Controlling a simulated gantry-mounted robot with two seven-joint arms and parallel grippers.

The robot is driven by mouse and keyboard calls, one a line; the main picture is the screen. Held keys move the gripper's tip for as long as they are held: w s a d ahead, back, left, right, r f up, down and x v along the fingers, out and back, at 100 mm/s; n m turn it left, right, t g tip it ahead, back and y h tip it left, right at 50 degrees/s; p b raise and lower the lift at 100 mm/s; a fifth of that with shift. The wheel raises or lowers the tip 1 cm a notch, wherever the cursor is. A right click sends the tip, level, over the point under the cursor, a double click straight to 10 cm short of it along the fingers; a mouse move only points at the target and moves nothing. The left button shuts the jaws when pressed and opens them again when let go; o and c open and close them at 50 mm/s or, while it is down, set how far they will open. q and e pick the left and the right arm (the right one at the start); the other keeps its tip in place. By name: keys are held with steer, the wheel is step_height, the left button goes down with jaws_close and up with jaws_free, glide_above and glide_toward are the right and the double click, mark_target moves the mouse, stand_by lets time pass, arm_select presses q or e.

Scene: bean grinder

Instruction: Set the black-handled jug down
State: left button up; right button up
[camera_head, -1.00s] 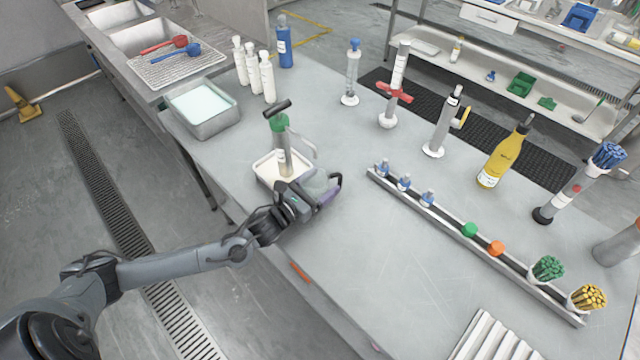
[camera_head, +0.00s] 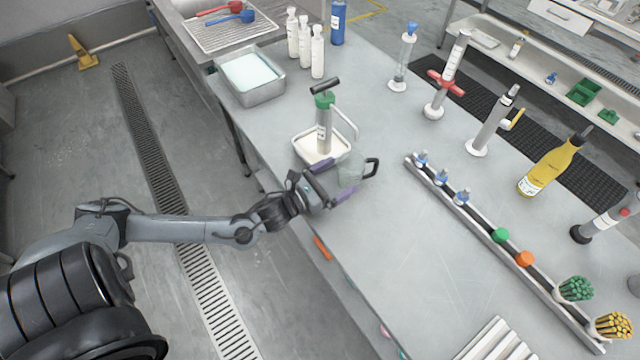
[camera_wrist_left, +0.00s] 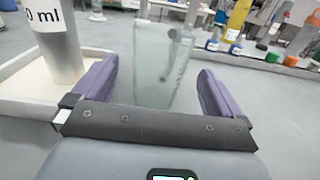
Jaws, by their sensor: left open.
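The clear jug (camera_head: 351,168) with a black handle (camera_head: 372,168) stands on the grey bench, beside the white tray. Its handle points right, away from my left gripper. My left gripper (camera_head: 337,180) is open, with its purple fingers apart on the near side of the jug. In the left wrist view, the jug (camera_wrist_left: 162,65) shows upright between the two fingers, with a gap on each side. The handle is not clear in that view. My right gripper is not in view.
A white tray (camera_head: 301,149) holding a green-topped pump cylinder (camera_head: 324,128) stands close behind the left gripper. A rail (camera_head: 475,234) with small bottles and caps runs to the right. The bench between the jug and the rail is clear.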

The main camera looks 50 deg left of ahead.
arm_select(q)
steer(key=shift+s+a+p, duration=0.15)
steer(key=shift+s+p, duration=0.05)
steer(key=shift+s, duration=1.2)
steer(key=shift+s+a+p, duration=0.15)
steer(key=shift+s+p, duration=0.05)
steer(key=shift+s, duration=1.2)
